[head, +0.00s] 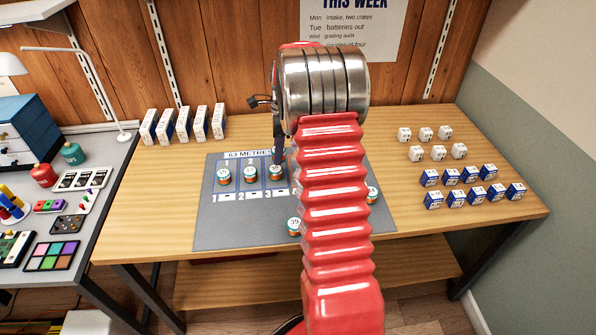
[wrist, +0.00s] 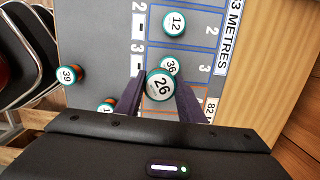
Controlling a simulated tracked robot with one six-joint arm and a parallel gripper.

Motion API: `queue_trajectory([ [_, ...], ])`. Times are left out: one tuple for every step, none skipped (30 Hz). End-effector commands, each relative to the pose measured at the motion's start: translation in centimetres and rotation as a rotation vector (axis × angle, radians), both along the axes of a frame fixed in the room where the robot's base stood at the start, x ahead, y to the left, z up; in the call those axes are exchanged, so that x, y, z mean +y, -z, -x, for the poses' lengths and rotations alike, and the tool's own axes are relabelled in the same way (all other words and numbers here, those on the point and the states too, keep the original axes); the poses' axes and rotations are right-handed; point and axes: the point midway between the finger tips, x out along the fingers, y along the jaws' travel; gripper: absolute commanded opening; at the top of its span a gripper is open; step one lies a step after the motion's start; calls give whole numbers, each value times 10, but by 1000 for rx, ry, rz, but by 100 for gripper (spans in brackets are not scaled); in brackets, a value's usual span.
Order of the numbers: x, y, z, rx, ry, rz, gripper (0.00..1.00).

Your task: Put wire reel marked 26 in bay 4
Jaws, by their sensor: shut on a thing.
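My gripper (wrist: 162,92) is shut on the wire reel marked 26 (wrist: 160,86), which has a white top and teal rim. In the wrist view it overlaps the reel marked 36 (wrist: 168,67) in bay 3; its height above the mat is unclear. Bay 4 is mostly hidden by my jaws and arm; an orange line and a white piece reading 82 (wrist: 210,107) show there.
The reel marked 12 (wrist: 174,23) sits in bay 2, another reel (head: 223,176) in bay 1. The reel marked 39 (head: 293,227) stands on the grey mat (head: 240,232) in front. Another reel (head: 373,195) is right of my arm. White and blue boxes (head: 433,200) stand at right.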

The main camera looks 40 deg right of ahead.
Motion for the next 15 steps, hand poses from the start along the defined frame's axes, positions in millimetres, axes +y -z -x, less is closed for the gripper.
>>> queue_trajectory([
  [-13,0,4,0,79,0,14],
  [-20,0,6,0,128,0,14],
  [-29,0,9,0,192,0,14],
  [-36,0,12,1,240,0,14],
  [-42,-1,14,2,284,0,14],
  [-50,-1,16,1,338,0,14],
  [-55,-1,18,1,376,1,14],
  [-59,-2,19,1,409,1,14],
  [-64,-2,21,0,446,0,14],
  [-67,-2,22,0,470,1,14],
  [-70,-2,24,0,489,2,14],
  [-72,-2,24,0,509,0,14],
  [-74,-2,25,0,519,0,14],
  [-74,-2,25,0,526,0,14],
  [-75,-2,25,0,531,0,14],
])
